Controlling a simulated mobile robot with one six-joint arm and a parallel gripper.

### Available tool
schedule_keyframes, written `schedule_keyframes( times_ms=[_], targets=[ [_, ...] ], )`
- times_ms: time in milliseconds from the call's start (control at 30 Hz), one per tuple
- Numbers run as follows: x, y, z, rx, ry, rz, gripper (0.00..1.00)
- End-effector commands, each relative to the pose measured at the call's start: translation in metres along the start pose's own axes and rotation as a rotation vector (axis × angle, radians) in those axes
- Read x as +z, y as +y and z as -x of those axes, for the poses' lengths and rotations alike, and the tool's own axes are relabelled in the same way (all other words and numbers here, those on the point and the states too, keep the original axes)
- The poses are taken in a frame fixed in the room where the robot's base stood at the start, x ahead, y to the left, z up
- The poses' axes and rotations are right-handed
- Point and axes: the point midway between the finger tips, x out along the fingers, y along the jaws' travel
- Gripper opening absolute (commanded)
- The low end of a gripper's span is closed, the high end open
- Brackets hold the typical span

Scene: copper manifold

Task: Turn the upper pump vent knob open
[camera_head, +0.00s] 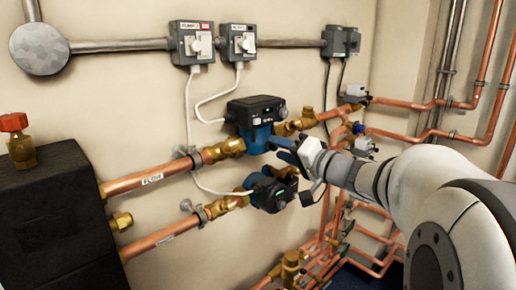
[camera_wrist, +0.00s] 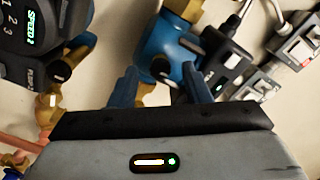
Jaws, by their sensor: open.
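The upper pump has a black head (camera_head: 256,109) with a small green light and a blue body (camera_head: 257,138) below it. In the wrist view its blue body (camera_wrist: 172,45) lies ahead of my gripper, with a small dark round part (camera_wrist: 160,68) on it that looks like the vent knob. I cannot make out how that knob is turned. My gripper (camera_head: 277,149) is just right of the blue body in the head view and hides part of it. In the wrist view my gripper (camera_wrist: 162,84) has its two blue fingers spread apart, with the knob beyond and between them. Contact is not visible.
The lower pump (camera_head: 270,190) sits close below my gripper; its display (camera_wrist: 30,30) shows in the wrist view. Copper pipes (camera_head: 150,177) run left and right. Switch boxes (camera_head: 192,43) with white cables hang above. A dark box (camera_head: 45,220) stands left.

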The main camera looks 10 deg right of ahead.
Motion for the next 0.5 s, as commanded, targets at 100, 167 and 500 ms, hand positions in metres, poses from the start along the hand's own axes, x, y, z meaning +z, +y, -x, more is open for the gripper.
schedule_keyframes(
  times_ms=[100, 167, 500],
  targets=[
    [0.0001, -0.0001, -0.0047, 0.0, 0.0, -0.001, 0.43],
    [0.0001, 0.0001, -0.005, 0.0, 0.0, -0.001, 0.43],
    [0.0003, 0.0001, -0.0046, 0.0, 0.0, -0.001, 0.29]
  ],
)
